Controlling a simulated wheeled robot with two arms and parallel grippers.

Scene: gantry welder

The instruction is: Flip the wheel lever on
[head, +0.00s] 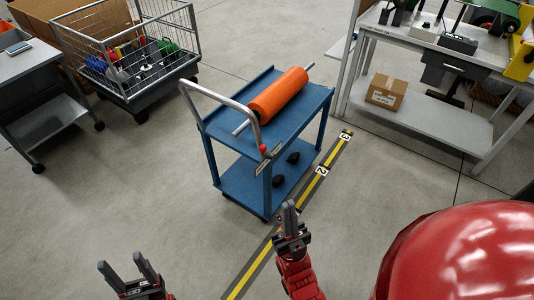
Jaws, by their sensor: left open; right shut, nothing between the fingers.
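A blue two-shelf cart (225,140) with a grey tube handle stands in the middle of the head view. A small red knob (263,149) sits at the cart's near right corner, by the handle's lower end. No wheel lever can be clearly made out; I cannot tell whether this knob belongs to one. My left gripper (128,270) is open and empty at the bottom left, well short of the cart. My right gripper (289,212) is shut and empty, in front of the cart's near lower corner in the picture and apart from the knob.
An orange roll (279,94) lies on the cart's top shelf. Black items (278,181) lie on its lower shelf. A wire cage trolley (138,82) stands at the back left. A grey workbench (425,118) with a cardboard box (385,92) stands at the right. The floor left of the cart is clear.

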